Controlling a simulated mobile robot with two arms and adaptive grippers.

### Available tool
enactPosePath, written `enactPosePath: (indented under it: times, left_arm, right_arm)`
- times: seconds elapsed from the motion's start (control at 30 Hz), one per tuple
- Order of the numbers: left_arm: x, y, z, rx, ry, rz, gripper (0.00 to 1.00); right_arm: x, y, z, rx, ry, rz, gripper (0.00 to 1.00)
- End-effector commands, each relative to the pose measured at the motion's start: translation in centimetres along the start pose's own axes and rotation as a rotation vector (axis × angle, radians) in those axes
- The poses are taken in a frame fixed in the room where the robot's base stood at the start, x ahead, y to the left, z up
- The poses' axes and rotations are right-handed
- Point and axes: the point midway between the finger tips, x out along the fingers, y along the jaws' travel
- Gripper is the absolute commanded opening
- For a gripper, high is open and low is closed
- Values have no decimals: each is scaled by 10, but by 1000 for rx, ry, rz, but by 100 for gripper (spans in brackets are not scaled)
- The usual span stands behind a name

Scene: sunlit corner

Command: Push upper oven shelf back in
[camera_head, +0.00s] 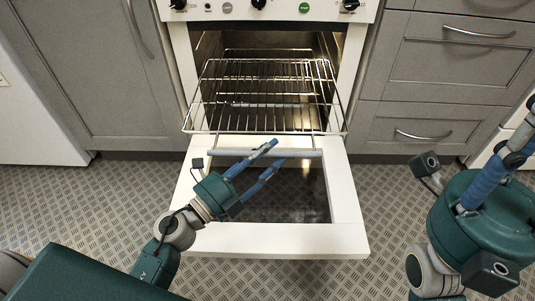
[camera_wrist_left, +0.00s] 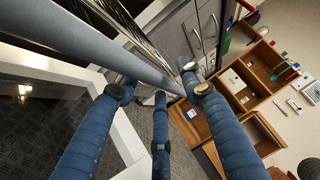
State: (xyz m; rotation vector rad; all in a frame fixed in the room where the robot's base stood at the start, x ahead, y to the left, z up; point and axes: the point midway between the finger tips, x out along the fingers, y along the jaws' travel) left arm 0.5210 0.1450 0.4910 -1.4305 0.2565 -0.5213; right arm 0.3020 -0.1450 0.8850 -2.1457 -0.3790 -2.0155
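The upper oven shelf (camera_head: 265,84), a wire rack, is pulled out of the open oven (camera_head: 327,48). Its front edge hangs over the inner side of the folded-down door (camera_head: 345,205). Whether a finger touches the shelf is unclear. The left wrist view shows the spread fingers (camera_wrist_left: 158,92) and thin shelf wires (camera_wrist_left: 122,22).
Grey cabinets (camera_head: 90,60) and drawers (camera_head: 440,80) flank the oven. The patterned metal floor (camera_head: 120,190) is clear around the door. The left wrist view shows wooden boxes (camera_wrist_left: 240,80) and small items farther off.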

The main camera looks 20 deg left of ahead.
Motion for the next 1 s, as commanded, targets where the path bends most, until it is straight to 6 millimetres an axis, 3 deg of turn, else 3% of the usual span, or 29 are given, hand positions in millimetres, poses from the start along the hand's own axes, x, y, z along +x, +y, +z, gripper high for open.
enactPosePath:
  times: [0.2, 0.4, 0.77, 1.0]
  left_arm:
    - [0, 0, 0, 0, 0, 1, 38]
    - [0, 0, 0, 0, 1, 1, 0]
    - [5, 1, 5, 1, 0, 0, 0]
    - [37, 8, 38, 3, 0, 0, 0]
  right_arm:
    - [0, 0, 0, 0, 0, 0, 34]
    - [0, 0, 0, 0, 0, 0, 34]
    - [2, 0, 0, 0, 2, 0, 34]
    - [4, 1, -3, 1, 6, 4, 34]
